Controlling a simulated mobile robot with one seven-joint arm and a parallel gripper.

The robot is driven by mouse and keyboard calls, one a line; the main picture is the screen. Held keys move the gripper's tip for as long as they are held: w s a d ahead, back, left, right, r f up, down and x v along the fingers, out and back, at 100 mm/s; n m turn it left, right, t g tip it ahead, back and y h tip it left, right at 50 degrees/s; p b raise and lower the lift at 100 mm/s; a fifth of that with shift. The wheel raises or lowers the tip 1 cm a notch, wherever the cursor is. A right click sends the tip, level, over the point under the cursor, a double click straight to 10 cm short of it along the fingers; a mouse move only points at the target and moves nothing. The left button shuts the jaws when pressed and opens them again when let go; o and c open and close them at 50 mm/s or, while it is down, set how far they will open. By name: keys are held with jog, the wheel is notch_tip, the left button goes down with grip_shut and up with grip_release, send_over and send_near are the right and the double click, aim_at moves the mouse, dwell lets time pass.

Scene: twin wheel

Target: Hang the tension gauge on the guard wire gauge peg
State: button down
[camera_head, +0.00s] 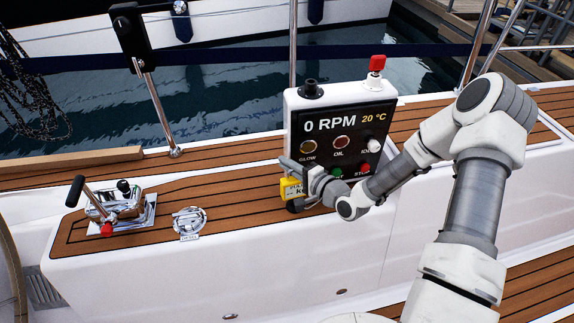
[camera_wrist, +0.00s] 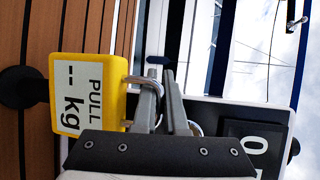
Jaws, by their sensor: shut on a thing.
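The yellow tension gauge (camera_head: 291,188) hangs in my gripper (camera_head: 281,160) in front of the engine panel's lower left corner in the head view. In the wrist view the gauge (camera_wrist: 88,95) shows a white label reading PULL, dashes and kg. Its metal shackle (camera_wrist: 141,83) reaches my gripper (camera_wrist: 167,75), whose fingers are shut on it. A dark round part (camera_wrist: 20,88) shows beyond the gauge's far end; I cannot tell if it belongs to the gauge. A black plate (camera_head: 132,40) on a slanted stanchion may carry the peg; I cannot tell for sure.
The engine panel (camera_head: 340,112) reading 0 RPM stands right behind my gripper. A throttle lever (camera_head: 92,200) and a chrome deck cap (camera_head: 188,221) are to the left on the teak deck. A blue band (camera_head: 240,58) crosses above the water. Teak between cap and panel is clear.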

jog(key=shift+f, duration=0.2)
jog(key=c, duration=1)
grip_release()
jog(key=p+v, duration=0.4)
jog(key=v, duration=1.3)
jog(key=shift+s+r, duration=0.1)
jog(key=shift+s, duration=0.2)
